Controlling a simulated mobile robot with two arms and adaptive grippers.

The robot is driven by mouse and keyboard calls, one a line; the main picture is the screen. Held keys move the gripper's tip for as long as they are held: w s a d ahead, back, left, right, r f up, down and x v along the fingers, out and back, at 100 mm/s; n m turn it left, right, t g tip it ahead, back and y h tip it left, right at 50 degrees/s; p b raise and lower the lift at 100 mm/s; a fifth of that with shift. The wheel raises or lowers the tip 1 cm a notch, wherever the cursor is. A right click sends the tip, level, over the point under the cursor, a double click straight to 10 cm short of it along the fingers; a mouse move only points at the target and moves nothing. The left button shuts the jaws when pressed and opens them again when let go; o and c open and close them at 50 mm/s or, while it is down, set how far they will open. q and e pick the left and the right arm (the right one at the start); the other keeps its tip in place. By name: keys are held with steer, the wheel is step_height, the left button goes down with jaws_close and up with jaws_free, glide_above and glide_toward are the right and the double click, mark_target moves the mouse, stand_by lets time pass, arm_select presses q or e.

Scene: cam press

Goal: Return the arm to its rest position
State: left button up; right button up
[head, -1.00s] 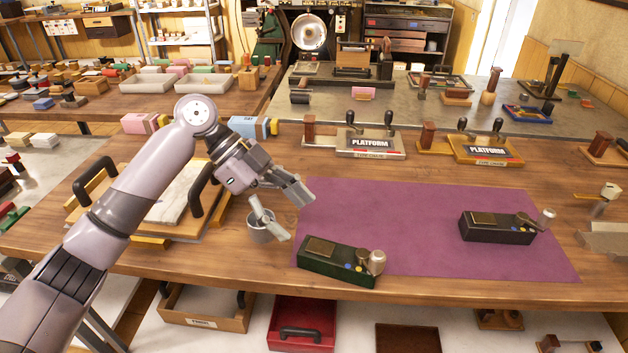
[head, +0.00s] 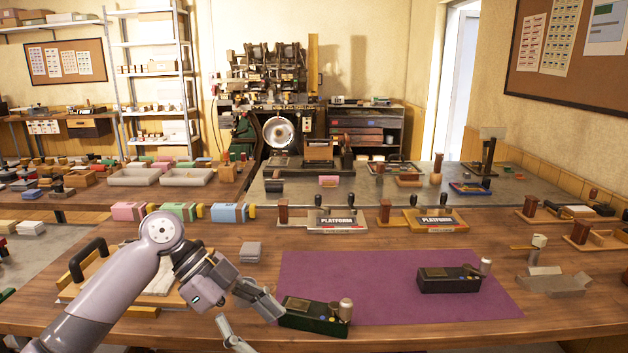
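My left arm comes in from the lower left, grey and mauve. My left gripper (head: 250,322) is at the lower middle-left, its two fingers spread apart with nothing seen between them. Its upper finger overlaps the left end of a dark green box with a pale knob (head: 315,316), near the front left of the purple mat (head: 380,300); I cannot tell whether they touch. A darker box with a knob (head: 450,280) sits on the mat's right side. My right gripper is not in view.
A wooden board with a black handle (head: 88,260) lies partly behind my arm. A small grey stack (head: 250,252) stands behind the gripper. Two platform fixtures (head: 336,220) (head: 436,219) stand beyond the mat. The middle of the mat is clear.

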arm_select(q)
steer(key=s+d+f+n+t+y, duration=0.15)
steer(key=s+f+n, duration=0.3)
steer(key=f, duration=0.55)
steer(key=s+d+f+n+t+y, duration=0.1)
steer(key=s+f+n+t, duration=0.15)
steer(key=s+f, duration=0.6)
steer(key=s+a+f+n+t+y, duration=0.1)
steer(key=s+a+f+n+y, duration=0.25)
steer(key=s+a+n, duration=0.3)
steer(key=s+a+f+n+t+y, duration=0.1)
steer(key=s+a+f+n+y, duration=0.25)
steer(key=s+a+n, duration=0.35)
step_height(320, 180, down, 25)
steer(key=m+g+p, duration=0.1)
steer(key=m+g, duration=0.1)
steer(key=s+a+f+p, duration=0.1)
steer(key=s+a+f, duration=0.2)
steer(key=s+f, duration=1.2)
steer(key=shift+s+a+f+g+h, duration=0.15)
steer(key=shift+s+f+g+h, duration=0.2)
steer(key=shift+s, duration=0.8)
